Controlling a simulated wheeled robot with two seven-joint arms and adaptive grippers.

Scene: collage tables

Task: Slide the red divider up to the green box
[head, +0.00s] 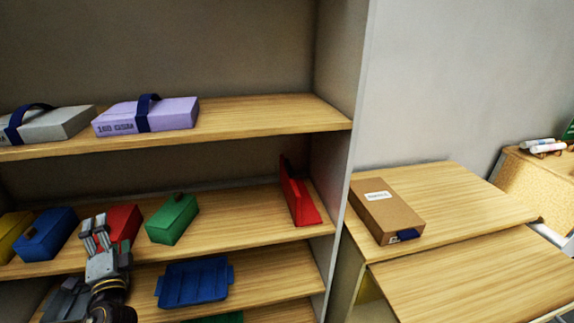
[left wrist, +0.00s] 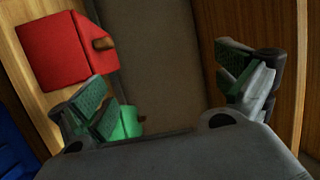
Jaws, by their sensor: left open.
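The red divider (head: 299,192) stands on the middle shelf at the right, close to the side wall, with a tall back part and a flat foot. The green box (head: 172,219) stands on the same shelf to its left, with a clear gap between them. My left gripper (head: 94,232) is in front of the shelf, before the red box (head: 122,224), and covers part of it. In the left wrist view my left gripper (left wrist: 165,95) has its fingers spread and empty. The green box (left wrist: 130,121) shows partly behind one finger there. My right gripper is not in view.
A blue box (head: 46,234) and a yellow box stand left of the red box. Grey and lilac packages (head: 146,115) lie on the shelf above. A blue tray (head: 194,283) is on the shelf below. A cardboard box (head: 386,211) lies on the right table.

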